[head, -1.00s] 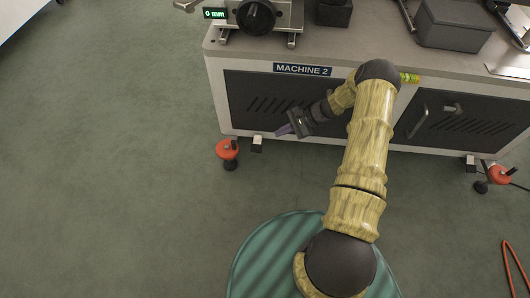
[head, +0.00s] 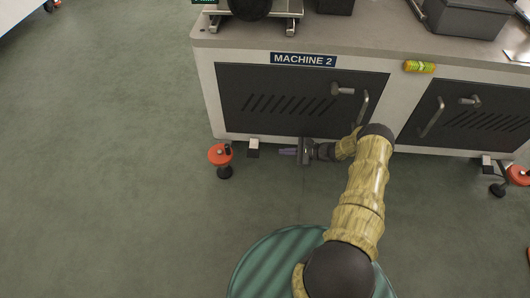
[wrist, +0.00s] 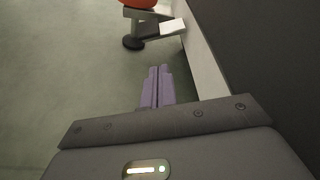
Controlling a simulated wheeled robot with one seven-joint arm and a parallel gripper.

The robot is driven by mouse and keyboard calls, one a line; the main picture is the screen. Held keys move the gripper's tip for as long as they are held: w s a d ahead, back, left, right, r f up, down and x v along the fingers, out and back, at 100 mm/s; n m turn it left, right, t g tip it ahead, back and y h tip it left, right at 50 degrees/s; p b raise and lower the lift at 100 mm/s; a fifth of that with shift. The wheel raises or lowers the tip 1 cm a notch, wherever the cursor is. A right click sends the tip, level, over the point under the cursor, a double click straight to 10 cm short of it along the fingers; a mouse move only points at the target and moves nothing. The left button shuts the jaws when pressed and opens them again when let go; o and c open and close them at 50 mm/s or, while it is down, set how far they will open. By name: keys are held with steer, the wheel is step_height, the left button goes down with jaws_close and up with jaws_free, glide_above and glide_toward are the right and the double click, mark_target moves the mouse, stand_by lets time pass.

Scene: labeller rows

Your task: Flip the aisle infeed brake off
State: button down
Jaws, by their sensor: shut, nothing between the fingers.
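A small pedal-like tab (head: 253,149), pale at the top and dark below, sticks out under the left end of the machine beside an orange-topped foot (head: 221,155). In the wrist view the tab (wrist: 160,29) is ahead of the fingers, with the orange foot (wrist: 142,4) beyond it. A similar tab (head: 487,166) is under the right part of the machine; no label names either as the brake. My gripper (head: 284,151) is low by the machine's bottom edge, pointing left at the left tab, with a gap between. Its purple fingers (wrist: 157,88) are shut and empty.
The machine (head: 303,59), labelled MACHINE 2, has dark vented doors with handles along its front. Its lower edge runs close beside my gripper. Another orange-topped foot (head: 517,175) stands at the right. The green floor to the left is clear.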

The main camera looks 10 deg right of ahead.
mark_target(254, 148)
steer(key=b+x, duration=0.5)
steer(key=x, duration=0.5)
